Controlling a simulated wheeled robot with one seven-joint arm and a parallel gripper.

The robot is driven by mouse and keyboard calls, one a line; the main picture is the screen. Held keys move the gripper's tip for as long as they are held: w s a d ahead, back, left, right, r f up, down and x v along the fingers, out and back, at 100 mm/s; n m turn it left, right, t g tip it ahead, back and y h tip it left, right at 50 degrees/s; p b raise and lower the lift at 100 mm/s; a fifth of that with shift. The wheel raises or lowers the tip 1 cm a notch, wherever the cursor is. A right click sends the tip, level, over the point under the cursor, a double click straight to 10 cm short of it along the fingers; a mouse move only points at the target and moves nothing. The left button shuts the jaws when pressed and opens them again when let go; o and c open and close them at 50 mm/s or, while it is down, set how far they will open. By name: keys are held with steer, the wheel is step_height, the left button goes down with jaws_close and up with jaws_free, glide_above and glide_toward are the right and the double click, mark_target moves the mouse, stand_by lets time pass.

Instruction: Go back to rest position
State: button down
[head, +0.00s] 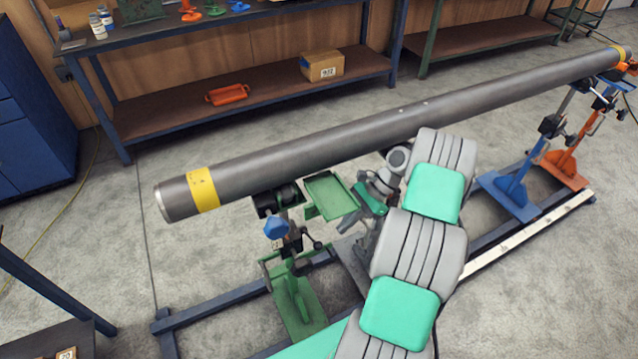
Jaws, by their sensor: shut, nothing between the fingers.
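A long grey pipe (320,145) with yellow bands near its ends lies across the view on stands. My arm reaches up from the bottom, bends near the pipe's front side and turns down to the left. My gripper (346,226) is at its end, below the pipe and just right of a small green tray (331,196). It looks shut and empty. The fingertips are small, and I cannot tell whether they touch anything.
A green stand (296,300), a blue stand (512,192) and an orange stand (565,167) rise from a dark floor frame (215,312). A workbench (125,122) with a cardboard box (322,65) is behind. A blue cabinet (35,130) stands left. Floor between pipe and bench is clear.

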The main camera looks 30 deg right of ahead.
steer(key=s+a+f+n+g, duration=0.1)
steer(key=s+a+f+n, duration=0.1)
steer(key=s+f+n, duration=0.55)
steer(key=s+a+r+n+g+h, duration=0.1)
steer(key=s+r+n+g+h, duration=0.15)
steer(key=s+r, duration=0.3)
steer(key=s+a+r+n+h, duration=0.1)
steer(key=s+a+r+h, duration=0.1)
steer(key=r, duration=0.3)
steer(key=s+a+r+n+h, duration=0.1)
steer(key=a+r+n+h, duration=0.15)
steer(key=r, duration=0.35)
steer(key=w+a+r+n+t, duration=0.2)
steer(key=w+a+r+t, duration=0.1)
steer(key=a+r, duration=0.3)
steer(key=w+a+r+n+t+h, duration=0.1)
steer(key=w+a+r+n+t, duration=0.2)
steer(key=a+r, duration=0.2)
steer(key=shift+w+a+r+t+h, duration=0.15)
steer(key=shift+a+r+t+h, duration=0.2)
steer(key=shift+r, duration=1.25)
